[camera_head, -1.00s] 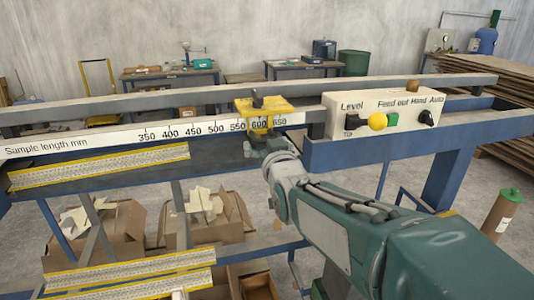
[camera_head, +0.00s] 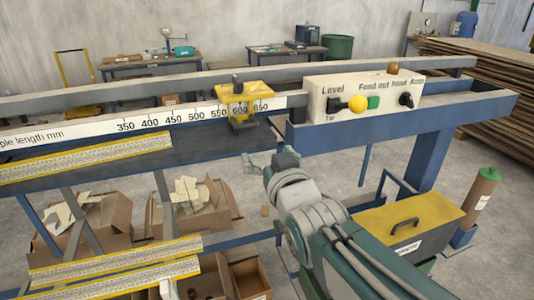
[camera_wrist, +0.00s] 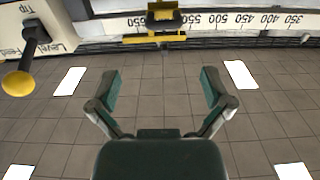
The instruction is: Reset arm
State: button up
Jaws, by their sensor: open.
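My gripper (camera_head: 268,162) is in the middle of the head view, below and in front of the yellow slider (camera_head: 246,95), and apart from it. The slider sits on the white sample length scale (camera_head: 150,123) near the 600 mark. In the wrist view my gripper (camera_wrist: 163,92) has its two fingers spread wide with nothing between them. The slider also shows at the top of the wrist view (camera_wrist: 162,22). The control box (camera_head: 340,96) with a yellow knob (camera_head: 357,103), a green button (camera_head: 373,102) and a black switch (camera_head: 406,100) stands to the right of the slider.
Blue machine frame (camera_head: 400,124) runs across the view. Open cardboard boxes (camera_head: 110,222) stand on the floor below left. A yellow-topped box (camera_head: 410,215) and a brown cylinder (camera_head: 476,203) stand at right. The floor under my gripper looks clear in the wrist view.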

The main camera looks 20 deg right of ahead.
jog(key=s+f+g, duration=1.2)
jog(key=s+f, duration=0.2)
jog(key=s, duration=0.1)
jog(key=shift+s+a+f, duration=0.2)
jog(key=shift+s+a, duration=0.05)
jog(key=shift+a, duration=0.15)
dwell(1.1)
